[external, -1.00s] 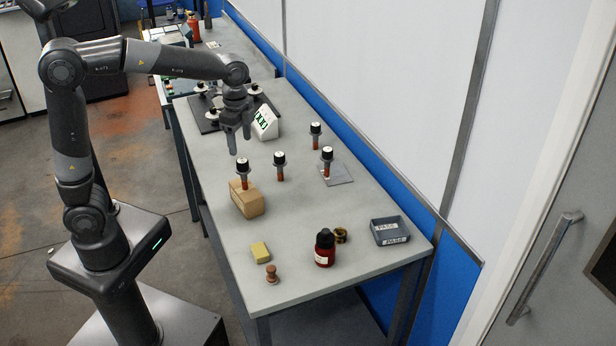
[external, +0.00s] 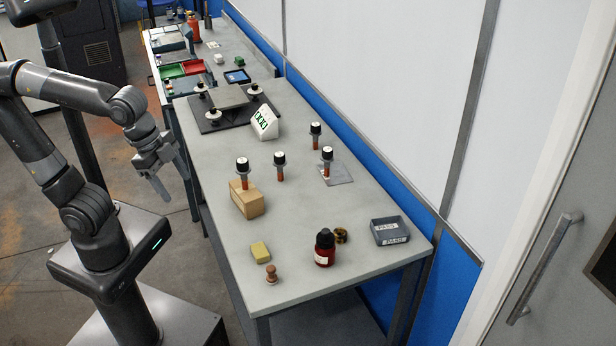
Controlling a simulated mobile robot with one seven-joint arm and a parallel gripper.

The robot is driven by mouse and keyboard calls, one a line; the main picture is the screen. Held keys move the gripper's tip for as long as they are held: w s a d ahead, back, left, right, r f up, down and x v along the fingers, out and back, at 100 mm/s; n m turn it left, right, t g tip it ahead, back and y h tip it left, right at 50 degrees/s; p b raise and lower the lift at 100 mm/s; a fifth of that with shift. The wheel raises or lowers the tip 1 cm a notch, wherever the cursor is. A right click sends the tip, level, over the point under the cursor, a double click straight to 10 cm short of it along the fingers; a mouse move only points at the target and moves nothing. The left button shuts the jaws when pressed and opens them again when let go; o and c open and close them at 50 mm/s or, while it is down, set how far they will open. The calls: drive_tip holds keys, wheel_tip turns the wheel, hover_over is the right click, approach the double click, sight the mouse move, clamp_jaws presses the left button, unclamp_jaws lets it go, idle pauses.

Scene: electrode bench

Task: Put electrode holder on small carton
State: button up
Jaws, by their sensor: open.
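The small carton (external: 249,201) is a tan box on the left side of the bench. Similar holders stand on the bench: one just right of the carton (external: 280,166), one farther back (external: 315,134), and one on a grey plate (external: 327,161). My gripper (external: 176,188) is open and empty, off the left edge of the bench, away from the carton and all holders.
A white display (external: 265,123) and dark fixture (external: 226,107) stand at the back.

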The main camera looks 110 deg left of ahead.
drive_tip(key=s+d+f+t, duration=0.1)
drive_tip(key=s+d+f, duration=0.1)
drive_tip(key=s+d, duration=0.3)
drive_tip(key=shift+d+t+h, duration=0.3)
drive_tip(key=shift+d+h, duration=0.1)
drive_tip(key=shift+d, duration=0.4)
